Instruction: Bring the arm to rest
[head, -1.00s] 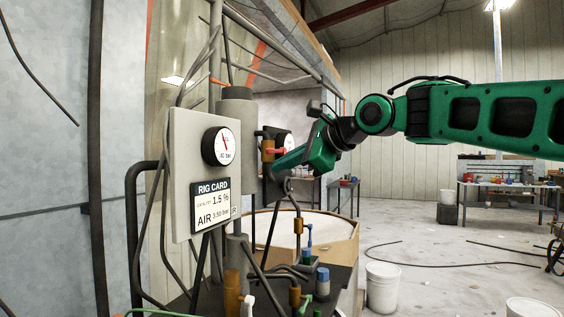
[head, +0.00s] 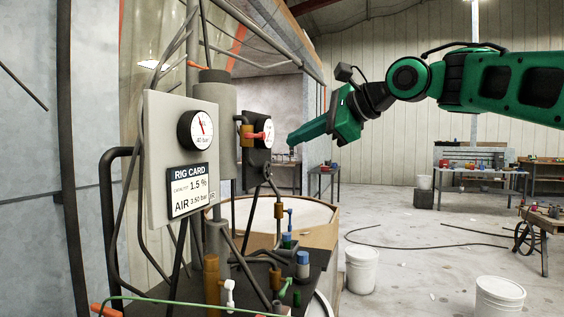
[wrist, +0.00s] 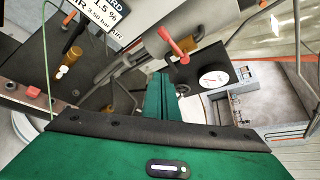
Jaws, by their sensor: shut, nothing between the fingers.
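My green arm reaches in from the right in the head view, and my gripper (head: 291,138) points left. The gripper is shut and empty, just to the right of the rear gauge (head: 263,134) with its orange-red lever, and looks apart from it. In the wrist view the shut green fingers (wrist: 160,84) show at the centre. The red lever (wrist: 173,45) and the white gauge dial (wrist: 214,78) lie beyond them. The rig's grey panel (head: 160,120) carries another dial and the rig card (head: 187,190).
Hoses, pipes and valves crowd the rig table (head: 325,252) below. A round wooden-sided tub (head: 318,236) stands behind it. White buckets (head: 361,270) stand on the floor at the right, and a hose (head: 400,246) lies there. Workbenches (head: 480,172) stand at the back.

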